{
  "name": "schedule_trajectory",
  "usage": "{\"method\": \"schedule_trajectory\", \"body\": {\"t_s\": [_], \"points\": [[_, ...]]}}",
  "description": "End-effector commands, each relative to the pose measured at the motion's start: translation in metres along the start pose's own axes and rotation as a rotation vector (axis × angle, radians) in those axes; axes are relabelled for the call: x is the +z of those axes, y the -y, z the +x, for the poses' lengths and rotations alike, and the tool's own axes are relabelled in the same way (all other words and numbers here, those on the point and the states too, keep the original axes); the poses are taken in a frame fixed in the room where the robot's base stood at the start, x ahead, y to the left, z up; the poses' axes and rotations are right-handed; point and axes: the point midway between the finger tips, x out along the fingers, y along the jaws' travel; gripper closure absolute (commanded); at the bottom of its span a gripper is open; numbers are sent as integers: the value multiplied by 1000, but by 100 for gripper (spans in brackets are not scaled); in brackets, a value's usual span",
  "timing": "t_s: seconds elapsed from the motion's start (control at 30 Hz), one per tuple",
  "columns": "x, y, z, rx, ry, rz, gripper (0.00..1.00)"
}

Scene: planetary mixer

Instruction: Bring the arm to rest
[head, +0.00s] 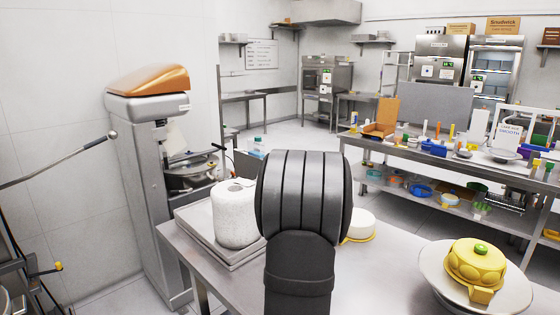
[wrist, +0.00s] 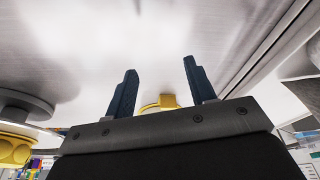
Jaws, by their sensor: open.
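My arm (head: 302,205) rises in the middle of the head view and hides my gripper there. In the wrist view my gripper (wrist: 159,66) shows two dark blue fingers spread wide apart, with nothing held between them. A bare metal worktop (wrist: 100,35) fills much of that view. A small yellow piece (wrist: 160,103) shows beyond the gripper's edge, between the fingers in the picture but apart from them. The planetary mixer (head: 150,180), grey with an orange top, stands at the left in the head view.
A white cylinder (head: 236,215) stands on a metal tray at the worktop's left. A white round cake (head: 359,224) on a yellow base sits behind my arm. A yellow cake (head: 475,262) sits on a round stand (head: 432,270) at right. A cluttered bench (head: 400,158) stands behind.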

Motion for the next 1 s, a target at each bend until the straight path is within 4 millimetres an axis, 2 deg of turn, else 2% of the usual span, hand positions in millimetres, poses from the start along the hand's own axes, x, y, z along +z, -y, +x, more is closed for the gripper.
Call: {"method": "schedule_trajectory", "body": {"t_s": [0.2, 0.4, 0.6, 1.0], "points": [[26, 34, 8, -17, 1, -58, 50], [43, 54, 12, -28, 1, -94, 50], [50, 61, 14, -33, 0, -107, 50], [48, 59, 14, -32, 0, -103, 50]]}}
